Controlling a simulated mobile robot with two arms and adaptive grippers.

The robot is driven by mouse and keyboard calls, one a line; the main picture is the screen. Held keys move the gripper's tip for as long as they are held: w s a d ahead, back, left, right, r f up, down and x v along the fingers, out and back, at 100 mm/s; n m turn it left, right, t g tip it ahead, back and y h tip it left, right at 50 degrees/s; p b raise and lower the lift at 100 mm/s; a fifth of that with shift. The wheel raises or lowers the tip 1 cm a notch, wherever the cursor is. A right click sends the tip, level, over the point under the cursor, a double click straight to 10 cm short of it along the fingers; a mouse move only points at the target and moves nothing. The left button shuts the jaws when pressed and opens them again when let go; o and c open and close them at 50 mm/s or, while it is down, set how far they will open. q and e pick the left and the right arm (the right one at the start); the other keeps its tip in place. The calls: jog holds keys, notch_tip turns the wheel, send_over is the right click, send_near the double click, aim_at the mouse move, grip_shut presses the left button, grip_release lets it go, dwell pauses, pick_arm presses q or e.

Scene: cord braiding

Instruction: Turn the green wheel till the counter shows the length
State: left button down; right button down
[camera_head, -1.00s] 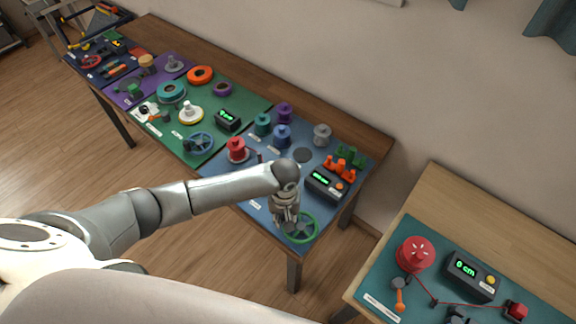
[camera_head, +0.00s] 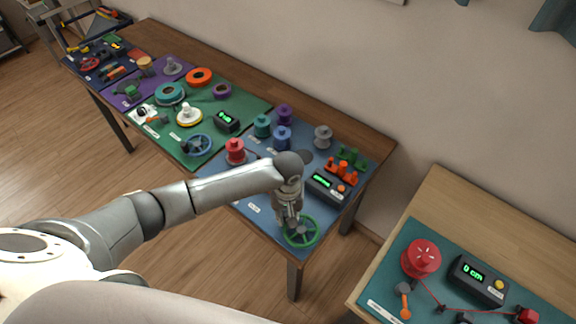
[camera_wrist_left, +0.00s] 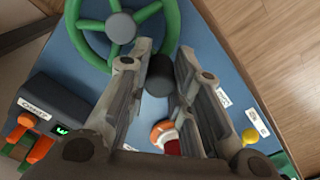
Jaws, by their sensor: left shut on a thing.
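The green wheel (camera_head: 312,238) stands at the near right corner of the blue mat. It also shows at the top of the left wrist view (camera_wrist_left: 120,28). My left gripper (camera_head: 291,226) points down at the wheel's left side. In the left wrist view its fingers (camera_wrist_left: 160,72) are shut on the wheel's dark handle knob (camera_wrist_left: 157,82). The counter (camera_head: 326,186) is a dark box with a green lit display, behind the wheel; its digits are too small to read. My right gripper is not in view.
Red (camera_head: 235,151), teal, blue and grey spools stand on the blue mat, with orange and green pegs (camera_head: 342,169) near the counter. A second table at right bears a red spool (camera_head: 421,258) and a counter (camera_head: 478,279) reading 0 cm.

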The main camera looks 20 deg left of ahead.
pick_arm(q)
jog(key=c, duration=1.2)
grip_release()
jog(key=shift+w, duration=0.1)
